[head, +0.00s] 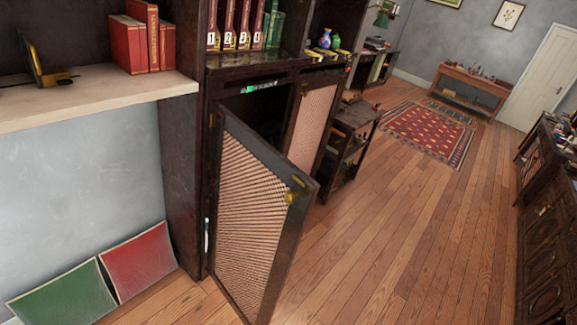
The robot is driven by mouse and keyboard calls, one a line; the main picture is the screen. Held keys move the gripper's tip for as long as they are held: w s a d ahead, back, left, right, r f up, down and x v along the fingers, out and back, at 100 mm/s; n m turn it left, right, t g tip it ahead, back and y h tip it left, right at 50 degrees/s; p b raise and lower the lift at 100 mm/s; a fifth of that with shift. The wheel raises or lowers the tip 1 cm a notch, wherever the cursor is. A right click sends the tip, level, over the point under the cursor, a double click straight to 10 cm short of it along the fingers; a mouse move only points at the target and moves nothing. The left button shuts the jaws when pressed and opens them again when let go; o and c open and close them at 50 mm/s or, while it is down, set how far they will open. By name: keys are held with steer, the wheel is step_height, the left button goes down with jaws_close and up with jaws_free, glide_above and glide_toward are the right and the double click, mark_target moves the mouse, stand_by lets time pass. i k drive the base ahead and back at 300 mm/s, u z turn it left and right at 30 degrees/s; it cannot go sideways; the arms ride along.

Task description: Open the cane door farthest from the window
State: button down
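A dark wood cabinet stands left of centre with two cane doors. The nearer cane door (250,215) stands open, swung out into the room on its left edge, with a brass knob (292,196) near its upper right corner. The farther cane door (311,125) is partly hidden behind the open one and looks closed or nearly so. Between them, the dark inside of the cabinet (250,112) shows. No window is in view, so I cannot tell which door is farthest from it. My gripper is not in view.
Above are shelves with red and green binders (240,25). A pale shelf (90,95) at left holds red books. Green (62,295) and red (138,262) panels lean on the wall. A small dark cart (350,145) stands beyond. The wood floor (410,230) is clear at right.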

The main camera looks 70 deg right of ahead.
mark_target(312, 109)
steer(key=z, duration=1.35)
steer(key=i, duration=0.6)
steer(key=u, duration=0.1)
steer(key=k, duration=0.55)
steer(key=z, duration=0.1)
